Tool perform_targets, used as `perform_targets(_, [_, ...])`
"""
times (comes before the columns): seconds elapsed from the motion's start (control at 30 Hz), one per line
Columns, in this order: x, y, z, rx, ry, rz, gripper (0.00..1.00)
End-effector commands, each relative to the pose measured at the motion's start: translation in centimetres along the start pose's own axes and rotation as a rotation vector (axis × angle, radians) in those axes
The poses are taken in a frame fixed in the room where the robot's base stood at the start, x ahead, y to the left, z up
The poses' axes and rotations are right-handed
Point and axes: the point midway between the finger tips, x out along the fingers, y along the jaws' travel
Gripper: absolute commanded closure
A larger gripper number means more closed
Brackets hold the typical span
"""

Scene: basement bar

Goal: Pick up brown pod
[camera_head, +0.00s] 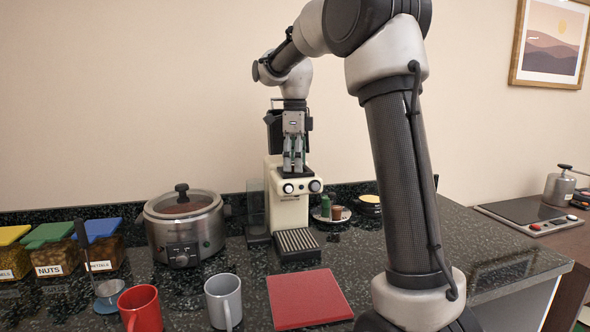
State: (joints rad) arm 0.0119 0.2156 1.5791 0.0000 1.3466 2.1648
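A small brown pod (337,212) sits on a white plate (322,217) on the dark counter, just right of the cream coffee machine. A green pod-like item (326,206) stands beside it on the same plate, to its left. My gripper (293,170) points down in front of the upper part of the coffee machine, up and to the left of the plate. It is apart from the brown pod. Nothing shows held between its fingers. The fingers look close together, but I cannot tell how far apart they are.
The coffee machine (288,208) stands left of the plate. A small yellow-topped dish (370,200) is to the right. A slow cooker (186,228), red mug (141,309), grey mug (223,300) and red board (308,298) occupy the counter. My arm covers its right part.

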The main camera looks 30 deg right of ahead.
Motion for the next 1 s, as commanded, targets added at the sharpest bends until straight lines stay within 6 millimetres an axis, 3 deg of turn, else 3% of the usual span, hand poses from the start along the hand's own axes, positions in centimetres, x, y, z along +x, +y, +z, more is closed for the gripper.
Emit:
perform_targets(0.03, [0.0, 0.0, 0.0, 0.0, 0.0, 0.0, 0.55])
perform_targets(0.1, [0.0, 0.0, 0.0, 0.0, 0.0, 0.0, 0.68])
perform_targets(0.13, [0.0, 0.0, 0.0, 0.0, 0.0, 0.0, 0.69])
perform_targets(0.53, [-0.6, 0.0, 0.0, 0.0, 0.0, -0.001, 0.7])
perform_targets(1.0, [-9.1, 0.0, 0.0, 0.0, 0.0, -0.001, 0.7])
